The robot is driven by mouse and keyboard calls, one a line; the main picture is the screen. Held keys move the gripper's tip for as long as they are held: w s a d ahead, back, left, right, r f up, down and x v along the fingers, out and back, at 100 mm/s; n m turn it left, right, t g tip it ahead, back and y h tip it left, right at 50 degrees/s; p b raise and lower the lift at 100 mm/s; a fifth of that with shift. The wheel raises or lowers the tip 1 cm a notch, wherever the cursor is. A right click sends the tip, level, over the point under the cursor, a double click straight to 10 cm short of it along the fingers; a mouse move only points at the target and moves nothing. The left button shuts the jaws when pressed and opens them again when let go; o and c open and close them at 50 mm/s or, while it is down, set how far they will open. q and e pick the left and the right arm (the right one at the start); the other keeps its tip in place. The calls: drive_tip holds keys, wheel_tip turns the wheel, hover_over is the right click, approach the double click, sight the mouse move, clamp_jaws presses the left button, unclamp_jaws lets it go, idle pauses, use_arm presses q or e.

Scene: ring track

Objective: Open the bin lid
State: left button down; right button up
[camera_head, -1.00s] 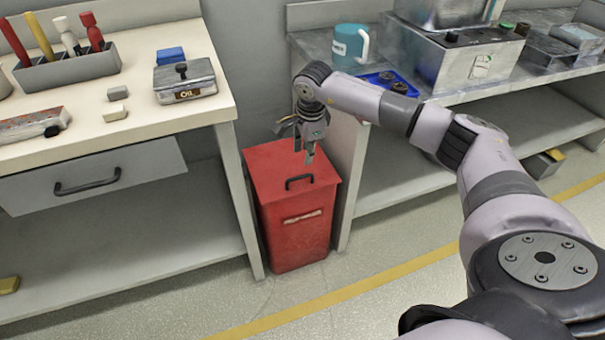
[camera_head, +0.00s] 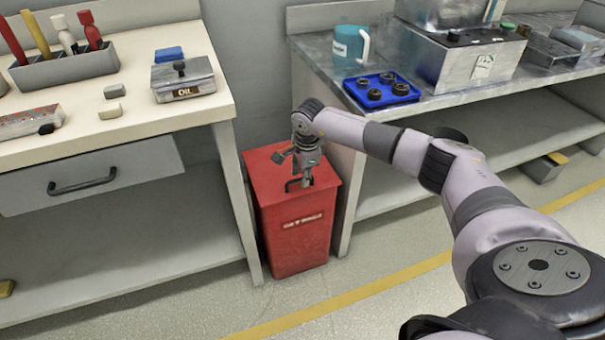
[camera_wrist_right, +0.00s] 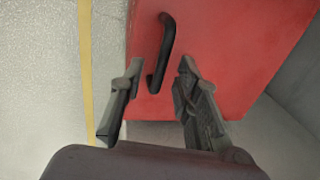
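The red bin (camera_head: 296,230) stands on the floor between two benches, with its lid (camera_head: 262,172) shut. A black handle (camera_head: 293,186) sits on the lid; it shows more fully in the right wrist view (camera_wrist_right: 162,55). My right gripper (camera_head: 306,180) is over the lid, right at the handle. In the right wrist view its two fingers (camera_wrist_right: 156,75) are spread apart, with the lower end of the handle between their tips. I cannot tell whether either finger touches the handle. My left gripper is not in view.
A white bench (camera_head: 140,118) with a drawer stands left of the bin. A grey metal bench (camera_head: 440,100) with a blue tray (camera_head: 381,91) and a teal mug (camera_head: 348,45) stands to the right. The floor in front of the bin is clear.

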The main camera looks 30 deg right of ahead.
clamp_jaws()
idle(0.7)
